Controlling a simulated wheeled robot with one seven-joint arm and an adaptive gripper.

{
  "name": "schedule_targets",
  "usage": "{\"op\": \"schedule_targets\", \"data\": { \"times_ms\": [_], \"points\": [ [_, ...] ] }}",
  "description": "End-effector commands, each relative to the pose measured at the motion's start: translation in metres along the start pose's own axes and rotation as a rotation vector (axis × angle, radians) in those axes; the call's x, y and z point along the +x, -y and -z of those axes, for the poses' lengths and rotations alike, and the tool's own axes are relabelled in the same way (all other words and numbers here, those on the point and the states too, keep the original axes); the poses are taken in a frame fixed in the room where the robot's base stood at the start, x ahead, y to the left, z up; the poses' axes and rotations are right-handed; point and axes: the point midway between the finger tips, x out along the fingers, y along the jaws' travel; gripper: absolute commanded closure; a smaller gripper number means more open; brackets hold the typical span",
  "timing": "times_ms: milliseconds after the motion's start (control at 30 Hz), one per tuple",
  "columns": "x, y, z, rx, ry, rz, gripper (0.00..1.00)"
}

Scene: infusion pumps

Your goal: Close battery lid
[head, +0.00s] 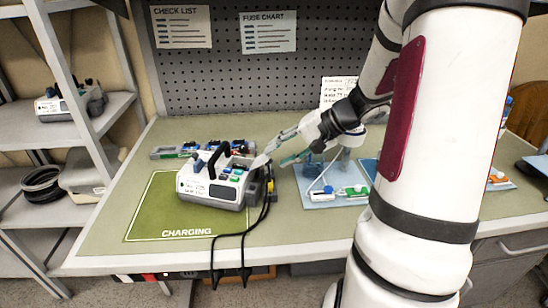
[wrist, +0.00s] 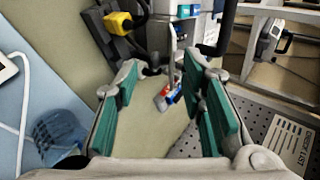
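The infusion pump (head: 212,184) is a white and grey box with a black handle, standing on the green charging mat (head: 150,215). My gripper (head: 272,160) is at the pump's right rear side, its fingers pointing down and left. In the wrist view my gripper (wrist: 165,70) has its teal-padded fingers wide apart with nothing held between them. The pump (wrist: 186,35) shows at the top, just beyond the fingertips. A yellow plug (wrist: 118,22) and dark cable sit at its side. I cannot clearly make out the battery lid, and whether a finger touches the pump is unclear.
Black cables (head: 245,240) hang from the pump over the table's front edge. Coloured parts (head: 190,148) lie behind the pump. A light blue tray (head: 315,195) with small parts is to the right. A shelf (head: 95,125) stands at the left, a pegboard (head: 225,85) behind.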

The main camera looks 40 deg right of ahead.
Motion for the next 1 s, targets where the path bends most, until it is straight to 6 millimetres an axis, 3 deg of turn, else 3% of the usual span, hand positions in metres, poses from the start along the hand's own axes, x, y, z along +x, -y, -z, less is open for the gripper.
{"op": "schedule_targets", "data": {
  "times_ms": [200,567,733,1000],
  "points": [
    [0.022,0.0,0.0,0.0,0.001,-0.001,0.63],
    [0.026,0.0,0.0,-0.001,0.0,0.0,0.63],
    [0.026,0.0,0.0,-0.001,0.0,-0.001,1.0],
    [0.026,-0.001,0.0,0.0,0.0,-0.004,1.0]
  ]
}}
